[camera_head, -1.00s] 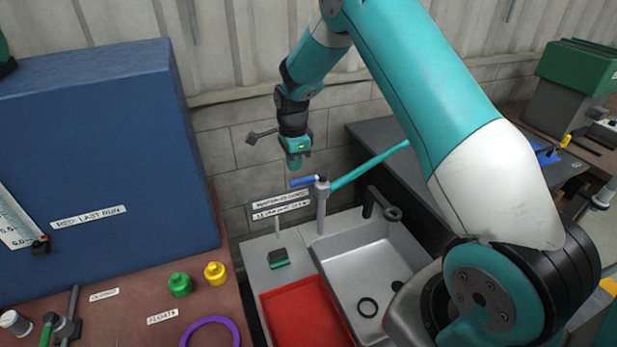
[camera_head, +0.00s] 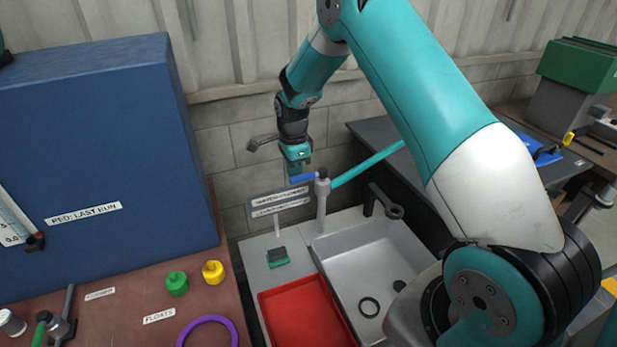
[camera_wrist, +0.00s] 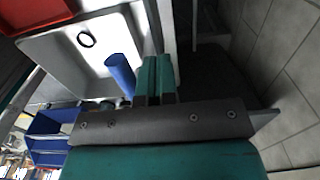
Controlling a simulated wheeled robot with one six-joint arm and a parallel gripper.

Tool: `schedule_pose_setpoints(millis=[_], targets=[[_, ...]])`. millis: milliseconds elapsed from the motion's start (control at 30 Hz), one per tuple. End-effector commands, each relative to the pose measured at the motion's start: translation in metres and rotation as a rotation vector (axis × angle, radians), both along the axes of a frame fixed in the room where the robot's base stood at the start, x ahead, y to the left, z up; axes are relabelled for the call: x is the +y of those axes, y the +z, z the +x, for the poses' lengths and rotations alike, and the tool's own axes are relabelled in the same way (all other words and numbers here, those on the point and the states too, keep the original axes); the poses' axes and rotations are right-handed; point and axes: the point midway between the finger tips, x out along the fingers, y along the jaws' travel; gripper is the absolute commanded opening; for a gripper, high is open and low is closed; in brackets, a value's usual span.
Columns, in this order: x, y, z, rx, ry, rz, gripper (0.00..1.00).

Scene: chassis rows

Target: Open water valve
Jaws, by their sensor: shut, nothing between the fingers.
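A grey sink (camera_head: 375,262) holds a dark ring (camera_head: 369,307). A red tray (camera_head: 305,312) is beside it. A small sign (camera_head: 280,203) stands left of the post. A blue cabinet (camera_head: 100,150) rises at the left, and the wall (camera_head: 235,150) is behind.

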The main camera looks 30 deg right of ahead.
Motion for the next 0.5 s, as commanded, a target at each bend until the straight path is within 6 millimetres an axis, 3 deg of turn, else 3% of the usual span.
schedule_pose_setpoints(millis=[500], targets=[[0.0013,-0.0026,-0.0058,-0.001,0.000,0.000,0.00]])
